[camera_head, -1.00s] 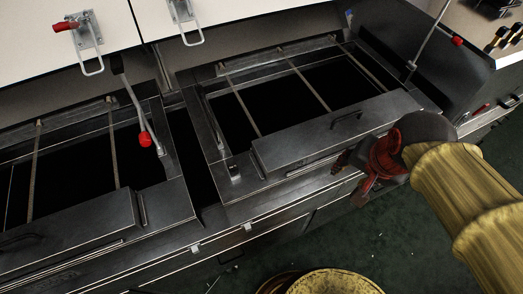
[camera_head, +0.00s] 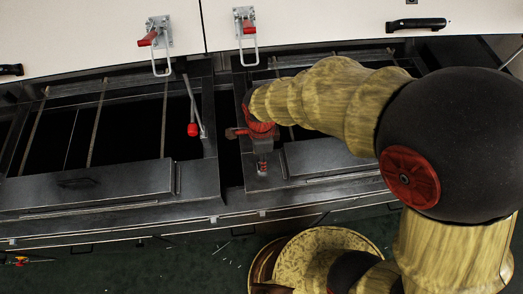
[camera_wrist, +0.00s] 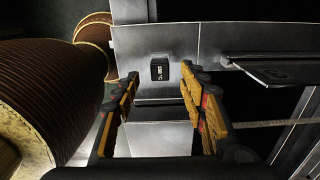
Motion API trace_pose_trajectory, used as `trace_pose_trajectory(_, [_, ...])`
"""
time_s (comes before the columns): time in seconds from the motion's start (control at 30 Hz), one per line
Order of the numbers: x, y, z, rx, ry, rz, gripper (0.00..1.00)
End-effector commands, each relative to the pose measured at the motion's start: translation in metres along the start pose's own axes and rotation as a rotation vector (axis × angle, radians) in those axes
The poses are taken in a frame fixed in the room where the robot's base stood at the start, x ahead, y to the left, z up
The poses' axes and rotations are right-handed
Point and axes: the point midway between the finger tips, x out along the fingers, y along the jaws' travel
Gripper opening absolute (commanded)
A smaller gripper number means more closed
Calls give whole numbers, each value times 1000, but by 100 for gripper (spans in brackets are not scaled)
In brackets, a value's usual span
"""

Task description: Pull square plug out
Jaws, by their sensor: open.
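The square plug (camera_wrist: 159,69) is a small black block with pale lettering on its face. In the wrist view it sits on a grey metal surface, upper centre, beyond and roughly between my fingertips. In the head view the small dark plug (camera_head: 262,167) shows on the front left corner of the right dryer frame, just below my gripper. My gripper (camera_wrist: 160,80) is open and empty, one finger on each side of the picture, apart from the plug. In the head view my red gripper (camera_head: 254,133) hangs over that corner and hides part of the frame.
A flat cover with a handle (camera_wrist: 275,68) lies right of the plug. The left dryer opening (camera_head: 120,130) has a red-knobbed lever (camera_head: 193,129) beside it. White panels with latches (camera_head: 246,25) stand behind. Green floor (camera_head: 150,265) lies in front.

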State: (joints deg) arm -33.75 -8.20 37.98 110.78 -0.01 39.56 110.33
Motion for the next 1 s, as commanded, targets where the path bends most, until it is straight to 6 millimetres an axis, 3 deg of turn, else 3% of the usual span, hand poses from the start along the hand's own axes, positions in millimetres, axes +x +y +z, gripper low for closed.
trace_pose_trajectory(0.1, [20,0,0,0,1,2,42])
trace_pose_trajectory(0.33, [42,-1,0,-1,0,-1,42])
trace_pose_trajectory(0.7, [46,-1,0,-1,-1,-2,42])
trace_pose_trajectory(1.0, [46,-1,0,-1,-1,-2,25])
